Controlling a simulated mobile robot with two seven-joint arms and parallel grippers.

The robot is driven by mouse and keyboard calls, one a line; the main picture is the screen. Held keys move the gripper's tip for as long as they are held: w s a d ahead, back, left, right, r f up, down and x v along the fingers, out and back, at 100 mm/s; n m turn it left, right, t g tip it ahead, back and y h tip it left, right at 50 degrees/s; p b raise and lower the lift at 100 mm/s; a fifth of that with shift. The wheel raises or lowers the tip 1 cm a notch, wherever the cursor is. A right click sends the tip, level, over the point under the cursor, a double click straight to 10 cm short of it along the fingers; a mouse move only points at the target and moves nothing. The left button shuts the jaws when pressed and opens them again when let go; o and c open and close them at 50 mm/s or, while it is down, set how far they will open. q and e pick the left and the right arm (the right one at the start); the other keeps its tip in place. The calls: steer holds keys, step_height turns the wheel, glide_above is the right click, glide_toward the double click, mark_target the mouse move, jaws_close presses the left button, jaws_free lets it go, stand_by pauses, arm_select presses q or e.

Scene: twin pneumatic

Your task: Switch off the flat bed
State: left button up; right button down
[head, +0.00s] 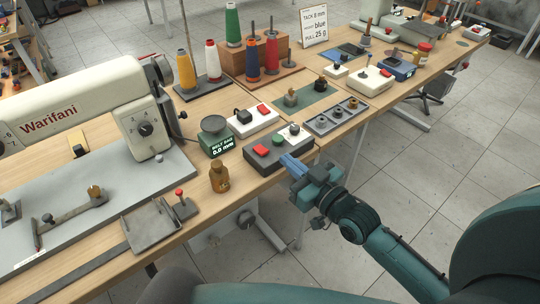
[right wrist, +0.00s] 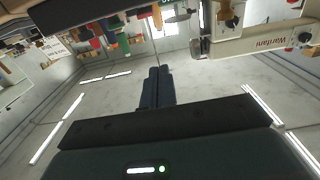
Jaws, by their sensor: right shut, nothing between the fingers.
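The flat-bed sewing machine, a cream machine marked "Warifani" (head: 60,118), stands at the left of the bench on a grey bed plate (head: 110,215). A dark control box (head: 268,164) with a red switch (head: 262,150), a green button and a dark round knob sits at the bench's front edge. A white box (head: 241,127) with a red switch (head: 262,109) and a black knob lies behind it. My right gripper (head: 287,160) is shut and empty, its blue fingers at the dark box's front right edge; contact is unclear. Its shut fingers (right wrist: 158,88) show in the right wrist view. My left gripper is out of view.
Thread cones (head: 186,72) stand behind. Open floor (head: 440,180) lies in front of the bench.

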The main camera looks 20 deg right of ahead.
glide_above(267, 163)
steer(key=w, duration=0.1)
steer(key=shift+a, duration=0.1)
step_height(267, 163, down, 2)
steer(key=shift+s+f, duration=0.15)
steer(key=shift+f, duration=0.1)
steer(key=shift+s+f, duration=0.3)
steer(key=shift+f, duration=0.45)
